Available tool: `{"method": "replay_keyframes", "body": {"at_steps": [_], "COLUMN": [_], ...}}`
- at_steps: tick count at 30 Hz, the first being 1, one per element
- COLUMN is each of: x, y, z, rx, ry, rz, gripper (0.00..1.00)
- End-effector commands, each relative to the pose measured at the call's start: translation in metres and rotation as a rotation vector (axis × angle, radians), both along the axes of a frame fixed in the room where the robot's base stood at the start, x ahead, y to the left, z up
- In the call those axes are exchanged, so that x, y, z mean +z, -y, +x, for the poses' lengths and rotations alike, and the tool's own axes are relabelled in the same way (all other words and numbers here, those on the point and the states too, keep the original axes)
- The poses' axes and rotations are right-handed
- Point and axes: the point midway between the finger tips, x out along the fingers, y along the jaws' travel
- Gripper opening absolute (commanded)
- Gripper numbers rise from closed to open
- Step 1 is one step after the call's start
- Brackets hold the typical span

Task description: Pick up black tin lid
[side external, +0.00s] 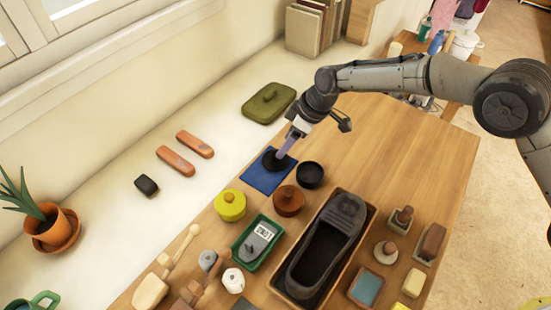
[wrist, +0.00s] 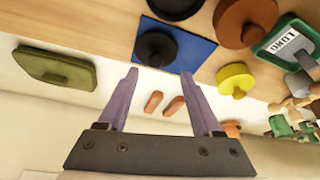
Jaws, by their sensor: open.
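The black tin lid (side external: 272,162) is a round, dark disc lying on a blue square cloth (side external: 256,180). In the wrist view the lid (wrist: 157,49) shows a small knob in its middle and lies just beyond my fingertips. In the wrist view my gripper (wrist: 160,74) is open with nothing between the fingers. The gap in height between fingertips and lid is hard to tell. A round black tin (side external: 310,175) stands right of the cloth.
A yellow lidded pot (side external: 230,205) and a brown lidded pot (side external: 288,201) stand close in front. A green lid-like block (side external: 268,103) lies on the pale ledge. The wooden table is clear behind the tin.

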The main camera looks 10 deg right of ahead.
Motion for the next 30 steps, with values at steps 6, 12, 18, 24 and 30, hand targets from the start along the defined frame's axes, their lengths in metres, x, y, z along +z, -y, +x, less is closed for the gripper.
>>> {"method": "replay_keyframes", "body": {"at_steps": [6, 12, 18, 24, 30], "x": [-0.015, -0.031, -0.051, -0.06, -0.06], "y": [-0.005, -0.011, -0.018, -0.022, -0.022], "z": [0.003, 0.011, 0.019, 0.021, 0.021], "rx": [0.0, 0.0, 0.001, 0.0, 0.0], "ry": [0.0, 0.0, -0.001, 0.0, 0.0], "rz": [0.0, -0.001, -0.001, 0.001, 0.0], "gripper": [0.67, 0.67, 0.67, 0.67, 0.67]}}
